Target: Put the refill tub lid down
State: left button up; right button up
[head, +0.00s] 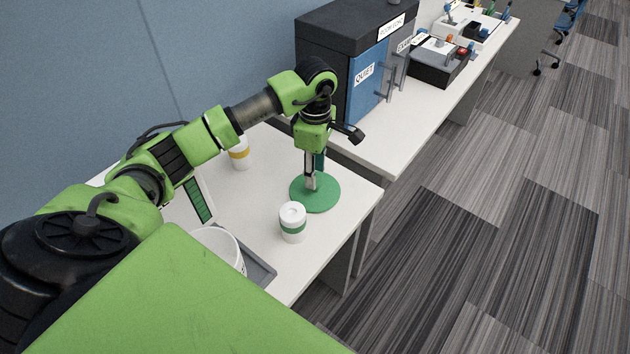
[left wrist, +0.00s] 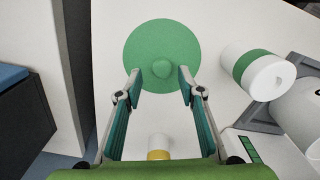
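The refill tub lid is a flat green disc (head: 328,201) with a small round knob. It appears to lie flat on the white table near the front right corner. In the left wrist view the lid (left wrist: 162,35) is ahead of my fingers, knob up. My left gripper (head: 311,184) points down over the lid; in the left wrist view its fingers (left wrist: 159,78) are apart, with the knob between their tips and a gap on each side. A white open tub (head: 218,241) stands nearer to me, partly hidden by my arm. My right gripper is in neither view.
A white container with a green band (head: 292,222) stands close to the lid. A yellow-banded one (head: 240,153) stands further back. A grey tray (head: 262,272) is beside the tub.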

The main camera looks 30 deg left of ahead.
pick_arm(q)
notch_tip(320, 180, up, 8)
jog(key=b, duration=0.1)
dwell(0.7)
